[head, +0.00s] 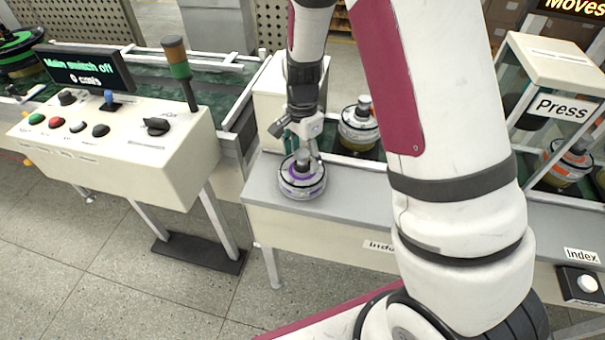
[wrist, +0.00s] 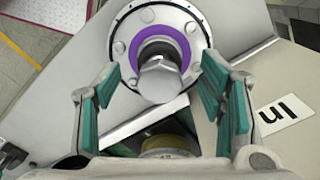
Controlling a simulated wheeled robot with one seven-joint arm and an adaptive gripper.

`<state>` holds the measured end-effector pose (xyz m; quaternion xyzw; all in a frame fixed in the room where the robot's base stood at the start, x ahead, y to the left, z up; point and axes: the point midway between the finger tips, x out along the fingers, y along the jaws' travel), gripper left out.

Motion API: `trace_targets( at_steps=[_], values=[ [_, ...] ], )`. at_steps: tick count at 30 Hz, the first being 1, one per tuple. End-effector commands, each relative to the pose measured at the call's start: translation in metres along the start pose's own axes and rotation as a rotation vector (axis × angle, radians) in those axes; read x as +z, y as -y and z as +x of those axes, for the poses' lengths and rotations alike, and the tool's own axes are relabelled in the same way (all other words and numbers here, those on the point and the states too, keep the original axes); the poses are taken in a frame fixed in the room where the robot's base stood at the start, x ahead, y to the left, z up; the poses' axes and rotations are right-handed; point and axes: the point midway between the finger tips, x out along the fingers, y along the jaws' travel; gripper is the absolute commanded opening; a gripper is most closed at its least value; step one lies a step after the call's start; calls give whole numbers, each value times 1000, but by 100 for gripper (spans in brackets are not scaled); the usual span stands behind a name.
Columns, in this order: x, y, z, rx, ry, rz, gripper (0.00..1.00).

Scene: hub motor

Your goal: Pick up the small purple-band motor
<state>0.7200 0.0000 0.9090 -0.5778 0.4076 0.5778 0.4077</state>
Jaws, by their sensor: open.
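The small purple-band motor (head: 302,180) stands upright on the left end of the grey bench in the head view. In the wrist view the motor (wrist: 196,28) shows from above, with a purple ring around a metal shaft (wrist: 160,78). My gripper (head: 302,155) is over the motor in the head view. In the wrist view my gripper (wrist: 165,85) is open, one teal-padded finger on each side of the shaft. I see a gap between the fingers and the shaft. The motor's lower side is hidden in the wrist view.
Another motor (head: 359,128) stands just behind the bench, close to my gripper. A control box (head: 130,150) with buttons and a signal post is at the left. A press enclosure (head: 560,65) holds an orange-band motor at the right. The bench top (head: 350,195) is clear right of the motor.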

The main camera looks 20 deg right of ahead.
Motion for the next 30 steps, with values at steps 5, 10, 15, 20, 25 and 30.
trace_targets(
  at_steps=[5, 10, 15, 20, 25, 30],
  values=[
    [0, -1, 20, 2, 1, 0, 63],
    [0, 0, 23, 0, 0, -1, 63],
    [0, 0, 23, 0, 0, -1, 50],
    [0, 0, 23, 0, 0, -1, 13],
    [0, 1, 22, -4, -1, -1, 0],
    [0, 1, 22, -4, -1, -1, 0]
  ],
)
